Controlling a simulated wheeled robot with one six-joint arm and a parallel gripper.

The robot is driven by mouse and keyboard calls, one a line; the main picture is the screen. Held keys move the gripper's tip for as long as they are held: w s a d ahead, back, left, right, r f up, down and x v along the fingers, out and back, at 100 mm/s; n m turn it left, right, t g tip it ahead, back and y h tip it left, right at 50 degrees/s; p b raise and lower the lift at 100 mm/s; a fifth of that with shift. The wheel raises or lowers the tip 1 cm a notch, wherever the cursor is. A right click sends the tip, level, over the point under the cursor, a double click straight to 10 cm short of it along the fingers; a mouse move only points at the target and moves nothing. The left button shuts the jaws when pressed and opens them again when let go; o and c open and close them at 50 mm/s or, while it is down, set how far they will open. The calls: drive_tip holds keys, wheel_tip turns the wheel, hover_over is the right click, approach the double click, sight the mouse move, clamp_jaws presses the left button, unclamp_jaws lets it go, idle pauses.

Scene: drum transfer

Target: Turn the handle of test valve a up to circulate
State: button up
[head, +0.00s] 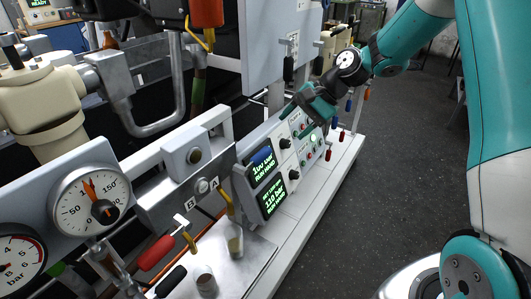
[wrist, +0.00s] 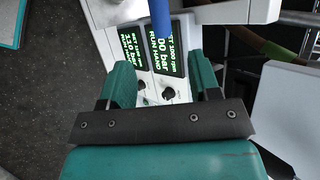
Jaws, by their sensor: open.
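My gripper (head: 296,104) is open beside the grey control panel (head: 290,141). In the wrist view its two teal fingers (wrist: 161,80) stand apart with no object held between them. A blue rod-like part (wrist: 161,20) shows beyond the fingers, in front of a display. I cannot tell whether it is a valve handle. I cannot tell which handle belongs to test valve a, or whether circulate is set.
Two displays with green text (head: 266,179) and black knobs (head: 293,174) sit on the panel. Round gauges (head: 92,201), pipes (head: 160,127) and grey blocks (head: 195,157) crowd the left. Small blue and red handles (head: 348,104) hang behind my gripper. Dark floor (head: 400,160) is open at right.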

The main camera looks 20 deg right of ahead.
sight(266, 152)
drive_tip(key=x, duration=1.1)
drive_tip(key=shift+a+f, duration=0.25)
clamp_jaws()
drive_tip(key=shift+w+d, duration=0.1)
